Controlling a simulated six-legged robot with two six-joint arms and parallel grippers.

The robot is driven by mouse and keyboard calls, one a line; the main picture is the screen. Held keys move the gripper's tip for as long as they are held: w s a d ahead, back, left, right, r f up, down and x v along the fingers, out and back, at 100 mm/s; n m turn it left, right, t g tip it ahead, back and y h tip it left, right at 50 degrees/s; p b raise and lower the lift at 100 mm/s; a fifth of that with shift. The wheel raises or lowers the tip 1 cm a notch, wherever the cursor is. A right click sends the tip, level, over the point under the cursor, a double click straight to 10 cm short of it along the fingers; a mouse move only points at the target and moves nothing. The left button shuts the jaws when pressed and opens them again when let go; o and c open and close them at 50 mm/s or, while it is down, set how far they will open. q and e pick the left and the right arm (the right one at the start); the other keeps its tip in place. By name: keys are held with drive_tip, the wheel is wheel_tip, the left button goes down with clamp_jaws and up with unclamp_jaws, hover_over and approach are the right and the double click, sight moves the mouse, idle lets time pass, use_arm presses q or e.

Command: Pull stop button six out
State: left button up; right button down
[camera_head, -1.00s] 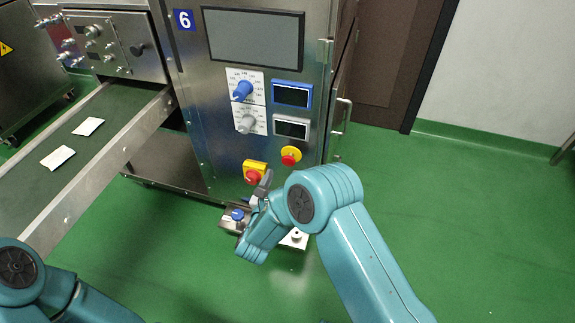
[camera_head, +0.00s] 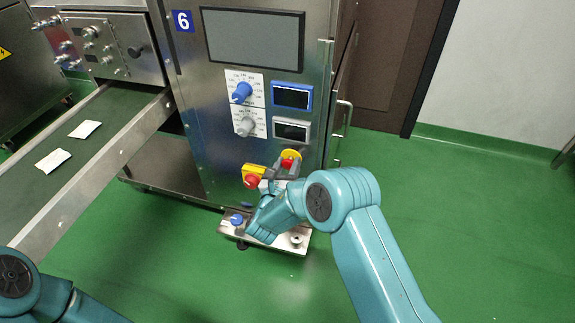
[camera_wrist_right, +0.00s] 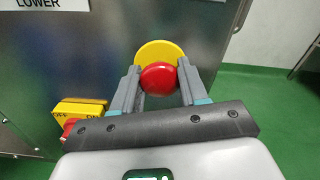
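Stop button six is a round red knob on a yellow disc (camera_head: 291,155), low on the front panel of the machine marked 6 (camera_head: 183,20). In the right wrist view the red knob (camera_wrist_right: 158,79) sits in front of its yellow disc (camera_wrist_right: 155,54). My right gripper (camera_head: 287,166) is at the button; in the wrist view its two fingers (camera_wrist_right: 158,82) are apart, one on each side of the red knob. I cannot tell whether they touch it. In the head view the gripper partly hides the knob. My left gripper is out of view; only arm links show at lower left.
A yellow OFF/ON switch with a red knob (camera_head: 253,176) is left of the button. Blue (camera_head: 241,93) and grey dials (camera_head: 244,123) and two small displays are above. A metal ledge (camera_head: 270,240) juts out below. A conveyor (camera_head: 85,150) with teabags runs at left.

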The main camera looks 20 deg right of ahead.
drive_tip(key=shift+s+a+b, duration=0.15)
drive_tip(key=shift+a+b, duration=0.05)
drive_tip(key=shift+b, duration=0.15)
drive_tip(key=shift+s+a, duration=0.1)
drive_tip(key=shift+s, duration=0.1)
drive_tip(key=shift+r, duration=0.15)
drive_tip(key=c, duration=0.6)
unclamp_jaws()
drive_tip(key=shift+s+r, duration=0.1)
drive_tip(key=p+v, duration=0.3)
drive_tip(key=v, duration=1.3)
drive_tip(key=shift+a+p, duration=0.1)
drive_tip(key=shift+p, duration=0.25)
